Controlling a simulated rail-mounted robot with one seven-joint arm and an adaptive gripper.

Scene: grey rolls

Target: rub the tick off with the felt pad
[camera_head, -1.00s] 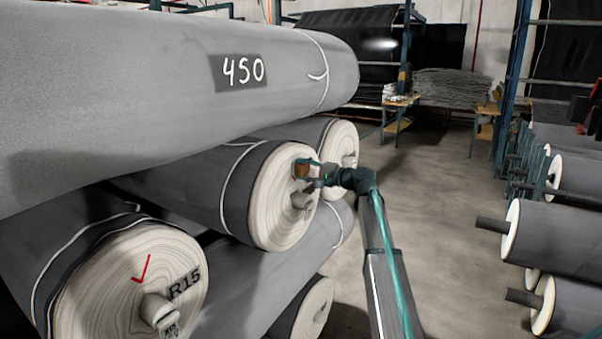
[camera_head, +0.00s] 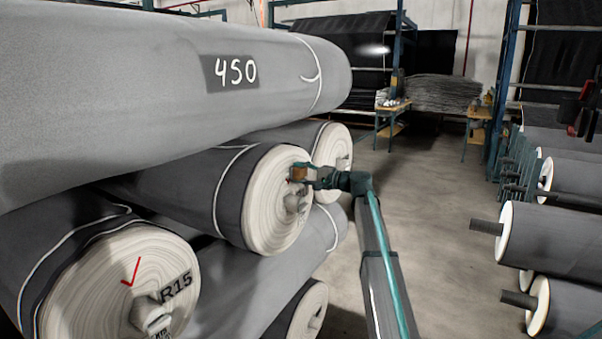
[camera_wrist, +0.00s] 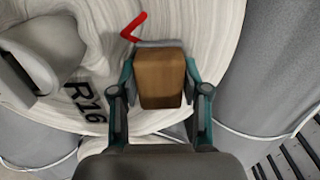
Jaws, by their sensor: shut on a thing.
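My gripper (camera_wrist: 158,100) is shut on the felt pad, a brown block (camera_wrist: 160,78) with a thin grey felt layer (camera_wrist: 160,43) on its far side. In the head view the block (camera_head: 299,174) is at the upper part of the middle roll's pale end (camera_head: 265,205). In the wrist view a red tick (camera_wrist: 133,27) on the roll end (camera_wrist: 205,30) shows just beyond the felt, to its upper left. The block may hide part of the tick. I cannot tell whether the felt touches the roll. The print R16 (camera_wrist: 85,102) is left of my gripper.
The roll's core stub (camera_wrist: 25,65) sticks out left of the block. Another roll end (camera_head: 75,290), marked R15, bears its own red tick (camera_head: 131,272). A big roll marked 450 (camera_head: 150,90) lies above. Open floor (camera_head: 420,200) lies to the right, before more rolls (camera_head: 560,240).

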